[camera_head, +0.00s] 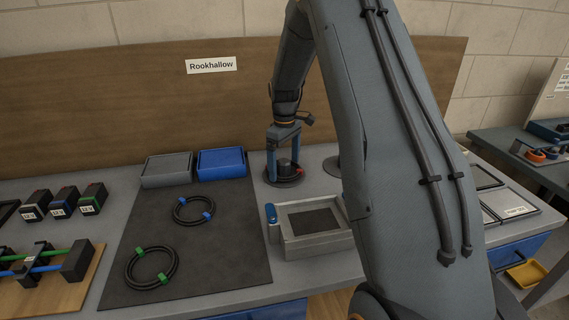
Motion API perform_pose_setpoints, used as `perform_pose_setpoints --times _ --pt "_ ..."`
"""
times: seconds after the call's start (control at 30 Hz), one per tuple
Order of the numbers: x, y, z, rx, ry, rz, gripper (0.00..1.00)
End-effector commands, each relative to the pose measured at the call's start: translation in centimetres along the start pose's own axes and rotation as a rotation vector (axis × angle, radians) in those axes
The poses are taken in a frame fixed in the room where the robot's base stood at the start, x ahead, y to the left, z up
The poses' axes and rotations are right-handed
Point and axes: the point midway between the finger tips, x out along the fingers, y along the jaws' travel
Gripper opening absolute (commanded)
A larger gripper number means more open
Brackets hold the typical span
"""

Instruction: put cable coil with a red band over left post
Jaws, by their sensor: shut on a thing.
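The black cable coil with a red band (299,171) is low at the back of the bench, right of the blue tray. My gripper (284,172) points down over it, its blue fingers shut on the coil. A short dark post (284,164), the left post, shows between the fingers. The coil appears to be around this post, close to its round base, though the fingers hide part of it. Whether it rests on the base I cannot tell.
A dark mat (210,262) holds a coil with blue bands (193,209) and a coil with green bands (151,268). Grey (167,169) and blue (221,163) trays stand behind it. A grey framed box (312,228) stands in front of the post. My arm hides much of the right.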

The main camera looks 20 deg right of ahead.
Motion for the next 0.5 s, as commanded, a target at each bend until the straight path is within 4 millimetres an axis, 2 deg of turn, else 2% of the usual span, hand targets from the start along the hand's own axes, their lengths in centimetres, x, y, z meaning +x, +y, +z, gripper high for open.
perform_pose_setpoints --times 0.4,0.43,0.5 --pt "0.80 0.00 0.01 0.000 0.000 0.000 0.69" --pt "0.77 0.00 0.00 0.000 0.000 0.000 0.98" --pt "0.75 0.00 0.01 0.000 0.000 0.000 1.00"
